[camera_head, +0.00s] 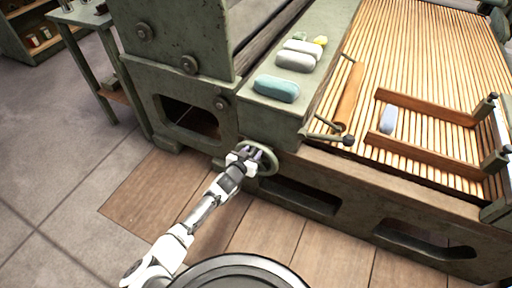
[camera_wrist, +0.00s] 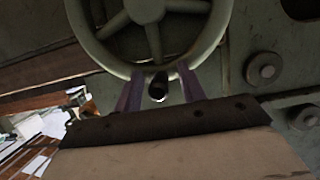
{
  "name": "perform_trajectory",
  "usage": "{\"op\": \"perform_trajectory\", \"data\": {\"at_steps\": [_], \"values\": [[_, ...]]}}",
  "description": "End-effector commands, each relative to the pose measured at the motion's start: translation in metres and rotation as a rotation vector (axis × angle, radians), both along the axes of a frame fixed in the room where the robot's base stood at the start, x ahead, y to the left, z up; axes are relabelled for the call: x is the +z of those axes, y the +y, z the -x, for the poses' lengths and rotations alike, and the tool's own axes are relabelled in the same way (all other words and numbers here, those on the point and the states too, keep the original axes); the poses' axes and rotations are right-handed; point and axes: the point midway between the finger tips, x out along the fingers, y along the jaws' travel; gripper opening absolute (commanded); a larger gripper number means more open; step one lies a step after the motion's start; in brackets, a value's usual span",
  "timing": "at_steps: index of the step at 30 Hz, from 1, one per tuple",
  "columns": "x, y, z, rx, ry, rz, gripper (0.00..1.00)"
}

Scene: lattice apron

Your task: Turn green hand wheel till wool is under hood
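The green hand wheel (camera_head: 274,163) sits on the side of the machine; its spokes and rim (camera_wrist: 213,38) fill the top of the wrist view. My gripper (camera_head: 257,152) is at the wheel. In the wrist view its two fingers (camera_wrist: 160,78) stand apart on either side of a dark handle (camera_wrist: 158,87), with gaps visible on both sides. A blue-grey wool-like bundle (camera_head: 388,119) lies on the wooden lattice (camera_head: 425,52) between two wooden rails. I cannot tell for sure which part is the hood; a tall green housing (camera_head: 180,45) stands at the upper left.
A teal bundle (camera_head: 276,88) and pale grey bundles (camera_head: 295,60) lie on the green ledge. A wooden roller (camera_head: 348,95) and a black-knobbed lever (camera_head: 347,140) are beside the lattice. A green side table (camera_head: 88,20) stands left. Floor at the lower left is clear.

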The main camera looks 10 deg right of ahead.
Motion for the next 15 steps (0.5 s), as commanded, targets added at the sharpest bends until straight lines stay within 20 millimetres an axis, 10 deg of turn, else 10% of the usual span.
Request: {"op": "perform_trajectory", "data": {"at_steps": [15], "values": [[-0.0001,-0.0009,0.0010,-0.001,0.000,0.000,0.02]]}}
